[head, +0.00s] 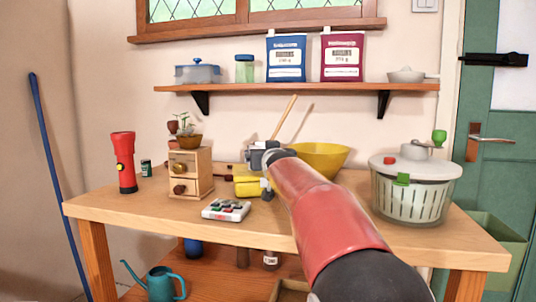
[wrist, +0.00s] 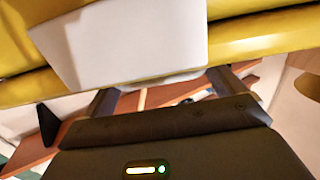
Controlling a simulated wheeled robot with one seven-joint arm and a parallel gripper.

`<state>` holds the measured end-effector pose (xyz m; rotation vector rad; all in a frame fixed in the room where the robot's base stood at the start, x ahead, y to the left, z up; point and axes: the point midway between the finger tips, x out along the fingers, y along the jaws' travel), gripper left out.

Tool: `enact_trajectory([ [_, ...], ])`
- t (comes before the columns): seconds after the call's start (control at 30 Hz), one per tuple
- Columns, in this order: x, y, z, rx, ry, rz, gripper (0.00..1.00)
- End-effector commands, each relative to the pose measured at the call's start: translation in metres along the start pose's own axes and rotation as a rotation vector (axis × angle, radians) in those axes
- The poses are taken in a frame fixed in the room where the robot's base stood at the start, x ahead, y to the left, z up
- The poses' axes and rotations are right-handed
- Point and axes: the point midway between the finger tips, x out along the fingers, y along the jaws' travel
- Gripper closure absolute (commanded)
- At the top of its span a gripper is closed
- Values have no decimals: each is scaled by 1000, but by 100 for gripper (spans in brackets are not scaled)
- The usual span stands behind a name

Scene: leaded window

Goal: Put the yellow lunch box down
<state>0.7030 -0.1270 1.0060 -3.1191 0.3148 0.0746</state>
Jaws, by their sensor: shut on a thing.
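The yellow lunch box (head: 247,187) is at the middle of the wooden workbench, just right of the small drawer unit. My gripper (head: 266,172) is shut on it, and my red arm reaches in from the lower right and hides part of it. In the wrist view the yellow lunch box (wrist: 262,40) fills the top, with a pale grey block on its near side between my gripper's fingers (wrist: 163,82). I cannot tell whether its underside touches the bench top.
The workbench (head: 120,205) holds a red torch (head: 124,162), drawer unit (head: 190,181), white button box (head: 226,210), yellow bowl (head: 325,160) and salad spinner (head: 413,190). A wall shelf (head: 300,88) with bags and jars hangs above. Bare wood shows at the front left.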

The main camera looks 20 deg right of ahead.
Motion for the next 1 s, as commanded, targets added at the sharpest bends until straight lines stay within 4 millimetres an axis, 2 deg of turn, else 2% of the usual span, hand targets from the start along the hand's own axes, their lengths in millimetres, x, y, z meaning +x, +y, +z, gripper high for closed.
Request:
enact_trajectory([
  [0.23, 0, 0, 4, 0, 1, 0, 56],
  [0.27, 0, 0, 3, 0, -1, 0, 1],
  [0.57, 0, 0, -1, 0, -1, 0, 0],
  [0.63, -6, 0, 0, 0, 0, -1, 0],
  [0.77, -29, -1, 2, 0, 1, -1, 0],
  [1.0, -81, -1, 5, -1, 4, -3, 0],
])
